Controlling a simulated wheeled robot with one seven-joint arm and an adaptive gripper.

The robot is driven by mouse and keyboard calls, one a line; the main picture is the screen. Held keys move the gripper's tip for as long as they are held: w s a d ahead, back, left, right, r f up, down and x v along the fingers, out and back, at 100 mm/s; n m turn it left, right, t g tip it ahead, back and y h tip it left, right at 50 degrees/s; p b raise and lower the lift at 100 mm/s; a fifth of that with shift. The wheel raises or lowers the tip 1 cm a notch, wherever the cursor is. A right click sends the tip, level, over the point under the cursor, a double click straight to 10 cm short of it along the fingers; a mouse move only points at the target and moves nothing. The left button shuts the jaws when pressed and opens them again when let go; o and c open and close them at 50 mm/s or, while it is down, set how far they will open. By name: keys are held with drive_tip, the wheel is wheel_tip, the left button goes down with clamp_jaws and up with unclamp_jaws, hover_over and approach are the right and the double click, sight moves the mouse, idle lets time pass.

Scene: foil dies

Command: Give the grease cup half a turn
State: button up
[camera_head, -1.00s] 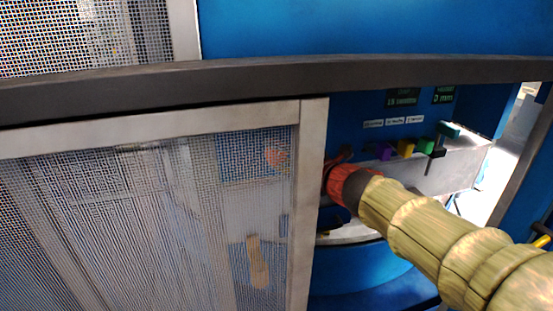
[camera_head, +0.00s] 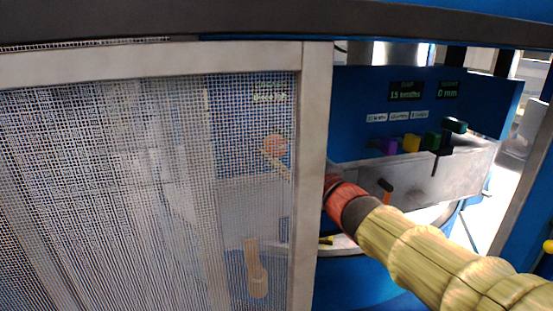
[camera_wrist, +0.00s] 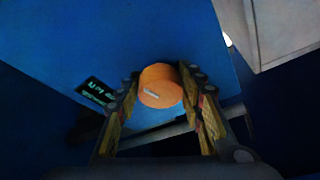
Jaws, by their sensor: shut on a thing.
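The grease cup is the orange cylinder (camera_wrist: 160,88) in the wrist view, with a small pale mark on its face. It stands out in front of a blue panel. My gripper (camera_wrist: 161,78) has one yellow-padded finger on each side of it and is shut on it. In the head view the orange cup (camera_head: 274,146) shows blurred through the wire mesh. There my forearm comes from the lower right, and my gripper is mostly hidden behind the guard's frame and mesh.
A framed mesh guard (camera_head: 313,180) stands left of my wrist, with a dark beam (camera_head: 270,27) above. To the right is a blue panel with displays (camera_head: 405,90) and purple, yellow and green blocks (camera_head: 410,143) on a grey ledge. An orange-tipped lever (camera_head: 385,187) is close to my arm.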

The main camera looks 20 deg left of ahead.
drive_tip(key=m+t+b, duration=0.1)
drive_tip(key=m+b, duration=0.3)
drive_tip(key=f+m+t+b, duration=0.1)
drive_tip(key=m+b, duration=0.1)
drive_tip(key=shift+a+m+t+h, duration=0.1)
drive_tip(key=shift+m+t+h, duration=0.2)
drive_tip(key=m+t+b, duration=0.1)
drive_tip(key=m+b, duration=0.2)
drive_tip(key=shift+r+h, duration=0.1)
drive_tip(key=shift+h, duration=0.3)
drive_tip(key=shift+r+m+t+b, duration=0.15)
drive_tip(key=shift+m+t+b, duration=0.15)
drive_tip(key=shift+m, duration=0.3)
drive_tip(key=o, duration=1.2)
drive_tip(key=shift+r, duration=0.1)
drive_tip(key=shift+c, duration=0.2)
drive_tip(key=v, duration=1.2)
drive_tip(key=shift+s, duration=0.1)
